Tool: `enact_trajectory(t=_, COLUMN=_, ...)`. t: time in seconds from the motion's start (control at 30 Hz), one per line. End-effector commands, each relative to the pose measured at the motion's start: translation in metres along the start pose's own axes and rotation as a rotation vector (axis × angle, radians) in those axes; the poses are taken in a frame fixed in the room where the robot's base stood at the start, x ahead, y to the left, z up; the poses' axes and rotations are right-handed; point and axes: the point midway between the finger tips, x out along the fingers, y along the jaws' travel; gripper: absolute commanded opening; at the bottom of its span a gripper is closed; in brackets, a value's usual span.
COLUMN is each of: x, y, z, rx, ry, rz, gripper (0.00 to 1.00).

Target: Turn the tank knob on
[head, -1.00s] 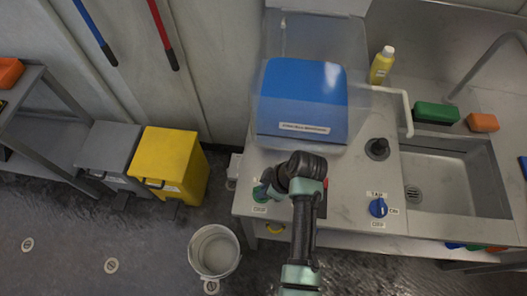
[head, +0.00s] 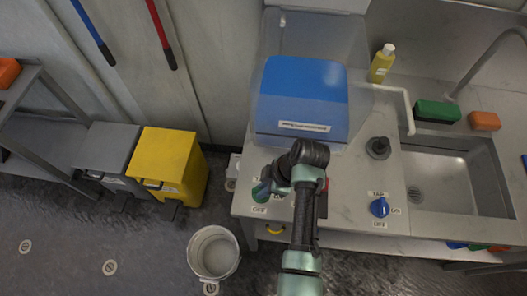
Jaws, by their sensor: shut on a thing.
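A blue lidded tank (head: 303,95) stands behind the knob in a clear housing.
A blue tap knob (head: 380,207) with TAP, ON and OFF labels is to the right, by the sink (head: 455,180). A dark round fitting (head: 378,148) stands between. A white bucket (head: 214,253) and yellow bin (head: 168,165) are on the floor at left.

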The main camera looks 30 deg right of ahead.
Motion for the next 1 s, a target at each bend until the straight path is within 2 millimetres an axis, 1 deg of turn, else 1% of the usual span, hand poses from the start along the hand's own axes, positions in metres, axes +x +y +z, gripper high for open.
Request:
enact_trajectory(t=0.03, x=0.0, y=0.0, z=0.0, rx=-0.003, ry=-0.001, rz=-0.001, gripper=0.21)
enact_trajectory(t=0.17, x=0.0, y=0.0, z=0.0, rx=-0.002, ry=-0.001, rz=0.0, gripper=0.44)
enact_trajectory(t=0.2, x=0.0, y=0.0, z=0.0, rx=-0.002, ry=-0.001, rz=0.0, gripper=0.47)
enact_trajectory(t=0.47, x=0.0, y=0.0, z=0.0, rx=-0.001, ry=0.0, rz=0.0, gripper=0.47)
enact_trajectory(t=0.57, x=-0.005, y=0.0, z=0.0, rx=0.0, ry=0.0, rz=0.001, gripper=0.47)
enact_trajectory(t=0.67, x=-0.017, y=0.001, z=0.0, rx=0.0, ry=0.0, rz=0.003, gripper=0.47)
enact_trajectory(t=0.73, x=-0.03, y=0.001, z=0.0, rx=-0.001, ry=0.0, rz=0.005, gripper=0.47)
enact_trajectory(t=1.0, x=-0.092, y=0.002, z=0.001, rx=-0.001, ry=0.0, rz=0.006, gripper=0.47)
